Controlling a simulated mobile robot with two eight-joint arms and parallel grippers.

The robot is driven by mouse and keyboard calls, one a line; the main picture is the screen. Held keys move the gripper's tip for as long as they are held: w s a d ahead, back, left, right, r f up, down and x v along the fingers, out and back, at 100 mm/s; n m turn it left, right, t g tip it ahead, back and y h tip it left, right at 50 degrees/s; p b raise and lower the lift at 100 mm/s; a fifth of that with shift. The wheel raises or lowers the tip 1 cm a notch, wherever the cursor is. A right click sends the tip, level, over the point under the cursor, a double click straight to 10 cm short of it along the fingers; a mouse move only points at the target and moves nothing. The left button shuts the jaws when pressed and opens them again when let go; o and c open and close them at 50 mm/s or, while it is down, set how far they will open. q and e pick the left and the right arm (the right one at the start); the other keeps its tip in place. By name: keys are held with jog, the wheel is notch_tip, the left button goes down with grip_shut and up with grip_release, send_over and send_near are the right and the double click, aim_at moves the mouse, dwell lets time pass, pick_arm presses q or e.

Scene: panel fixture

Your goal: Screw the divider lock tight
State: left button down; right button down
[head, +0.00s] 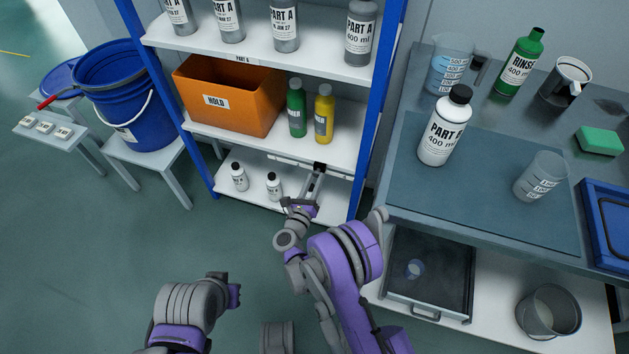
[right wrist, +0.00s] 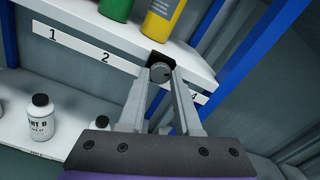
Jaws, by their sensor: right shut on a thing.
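The divider lock is a round grey knob (right wrist: 159,72) on a black block (right wrist: 160,59) at the front edge of the middle shelf. My right gripper (right wrist: 160,80) is shut on the knob, one finger on each side. In the head view my right gripper (head: 317,175) reaches up to the black block (head: 320,166) under the middle shelf's edge, and the knob is too small to make out there. My left arm shows low in the head view, but its fingers are not visible.
A white strip (right wrist: 79,48) on the shelf edge bears the numbers 1, 2 and 4. Green (head: 296,108) and yellow bottles (head: 324,114) stand just above. Small white bottles (head: 239,177) stand on the bottom shelf. A blue post (head: 375,115) and the workbench (head: 480,215) are to the right.

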jog(key=m, duration=0.6)
jog(key=shift+a, duration=0.1)
dwell(0.5)
jog(key=c, duration=0.6)
grip_release()
jog(key=p+v, duration=0.1)
jog(key=v, duration=0.9)
jog(key=shift+s+p, duration=0.35)
jog(key=shift+s, duration=0.05)
jog(key=shift+a, duration=0.1)
